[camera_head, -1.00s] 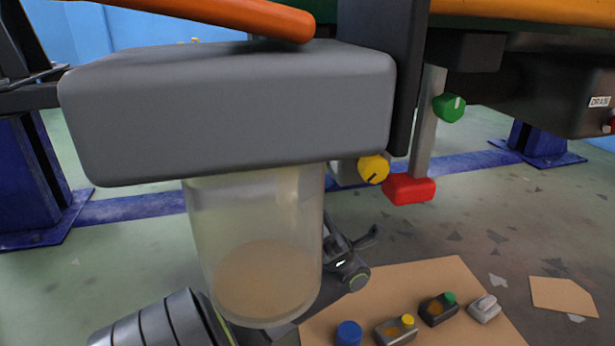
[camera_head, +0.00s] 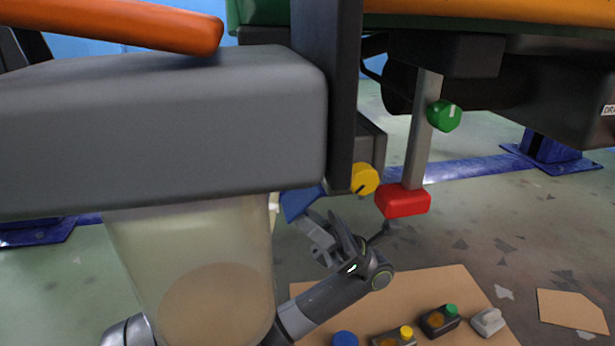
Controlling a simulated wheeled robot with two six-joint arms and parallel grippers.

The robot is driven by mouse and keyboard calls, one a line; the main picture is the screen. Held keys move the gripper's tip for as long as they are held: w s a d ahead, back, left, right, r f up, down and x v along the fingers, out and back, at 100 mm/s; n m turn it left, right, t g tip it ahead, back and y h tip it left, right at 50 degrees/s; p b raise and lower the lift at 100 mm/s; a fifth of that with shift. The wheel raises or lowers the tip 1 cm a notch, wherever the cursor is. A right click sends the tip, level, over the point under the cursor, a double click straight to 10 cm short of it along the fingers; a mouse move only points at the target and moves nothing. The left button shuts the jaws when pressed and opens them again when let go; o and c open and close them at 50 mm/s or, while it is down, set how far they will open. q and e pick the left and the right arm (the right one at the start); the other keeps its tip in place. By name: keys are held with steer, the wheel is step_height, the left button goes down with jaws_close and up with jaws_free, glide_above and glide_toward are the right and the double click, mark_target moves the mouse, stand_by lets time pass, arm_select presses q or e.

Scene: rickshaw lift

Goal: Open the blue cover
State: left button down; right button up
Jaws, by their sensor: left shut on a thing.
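The blue cover (camera_head: 299,203) shows as a small tilted blue piece under the grey housing, left of the yellow knob (camera_head: 364,179). My right gripper is not in view.
The grey box (camera_head: 160,135) with the clear container (camera_head: 200,260) fills the left. An orange bar (camera_head: 110,35) lies above. A red block (camera_head: 403,201) and green knob (camera_head: 444,115) hang at right.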

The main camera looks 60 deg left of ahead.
arm_select(q)
steer(key=c, duration=1)
jaws_free()
steer(key=shift+w+f, duration=0.1)
steer(key=shift+b+v, duration=2.05)
steer(key=shift+v, duration=3.9)
